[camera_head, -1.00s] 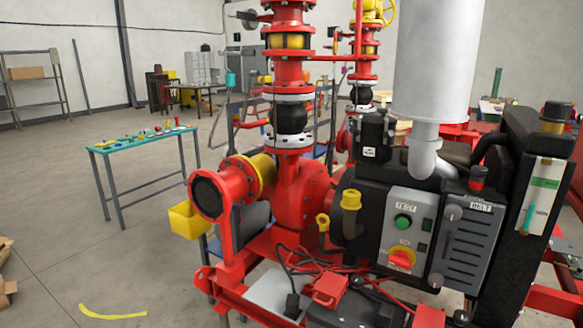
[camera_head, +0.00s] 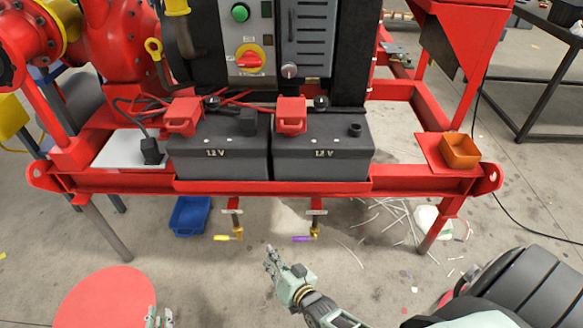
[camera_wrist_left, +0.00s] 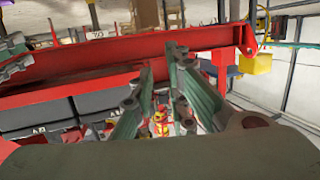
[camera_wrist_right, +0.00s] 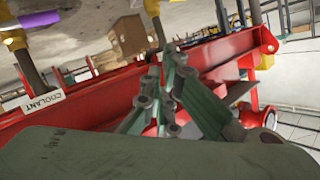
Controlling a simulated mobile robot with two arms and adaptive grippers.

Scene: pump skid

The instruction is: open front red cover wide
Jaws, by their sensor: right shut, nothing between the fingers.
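Two black 12 V batteries stand side by side on the red skid frame in the head view. A red cover sits at the top of the left battery (camera_head: 218,150), the left red cover (camera_head: 183,115); the right red cover (camera_head: 291,115) sits on the right battery (camera_head: 322,150). Both look lowered; I cannot tell which is the front one. My left gripper (camera_head: 160,318) is at the bottom edge, open and empty, well short of the batteries; its parted fingers show in the left wrist view (camera_wrist_left: 160,90). My right gripper (camera_head: 270,258) is shut and empty, in front of and below the frame beam.
The red front beam (camera_head: 270,188) runs between the grippers and batteries. Drain valves with a yellow handle (camera_head: 226,238) and a purple handle (camera_head: 303,239) hang below it. An orange tray (camera_head: 460,150) stands at right, a blue bin (camera_head: 190,215) below. Cables run behind the covers.

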